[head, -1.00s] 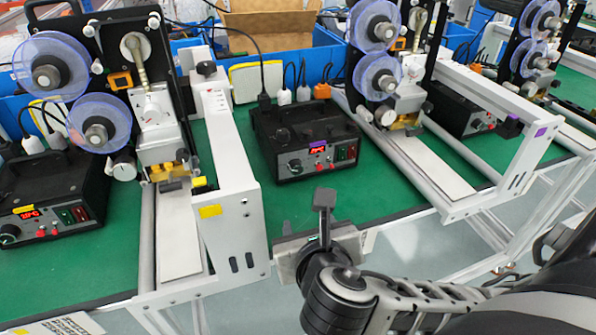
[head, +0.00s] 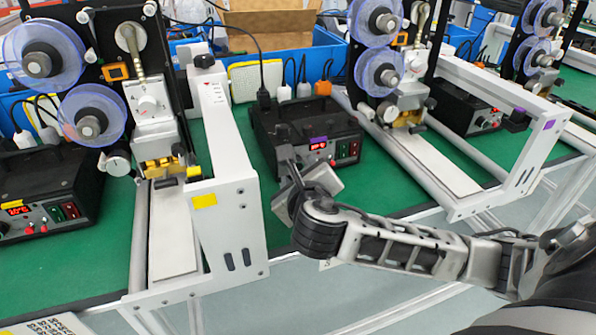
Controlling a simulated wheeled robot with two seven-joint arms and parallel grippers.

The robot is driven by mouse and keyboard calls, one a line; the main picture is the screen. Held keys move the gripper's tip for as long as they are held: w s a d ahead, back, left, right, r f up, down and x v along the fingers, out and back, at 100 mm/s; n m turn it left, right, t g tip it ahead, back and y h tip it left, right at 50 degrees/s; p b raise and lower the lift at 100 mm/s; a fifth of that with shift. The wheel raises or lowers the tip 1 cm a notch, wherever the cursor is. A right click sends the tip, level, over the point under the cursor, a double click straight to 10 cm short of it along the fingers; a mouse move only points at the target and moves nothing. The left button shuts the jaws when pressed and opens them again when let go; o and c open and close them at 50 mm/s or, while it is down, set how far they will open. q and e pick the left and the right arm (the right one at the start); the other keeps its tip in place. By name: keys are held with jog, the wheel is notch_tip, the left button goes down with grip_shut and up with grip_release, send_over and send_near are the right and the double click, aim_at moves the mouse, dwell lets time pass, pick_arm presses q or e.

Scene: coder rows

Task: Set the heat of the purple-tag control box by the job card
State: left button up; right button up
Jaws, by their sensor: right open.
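The purple-tag control box (head: 270,128) is a black box on the green bench in the middle. Its purple tag (head: 318,140) sits above a small red-lit display (head: 317,146), too small to read. Red and green switches (head: 347,150) are at the right of its front. My right gripper (head: 289,164) is open at the left part of that front and hides the knob there. I cannot tell whether it touches the knob. My left gripper is not in view.
White machine frames stand on both sides of the box, the left one (head: 232,215) close to my gripper. A yellow-tag box (head: 45,190) is at the left, another black box (head: 462,108) at the right.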

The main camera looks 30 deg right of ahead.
aim_at(297, 166)
jog(key=shift+x, duration=1.2)
jog(key=shift+w+d+f, duration=0.1)
jog(key=shift+w+d, duration=0.05)
jog(key=shift+w, duration=0.2)
jog(key=c, duration=1)
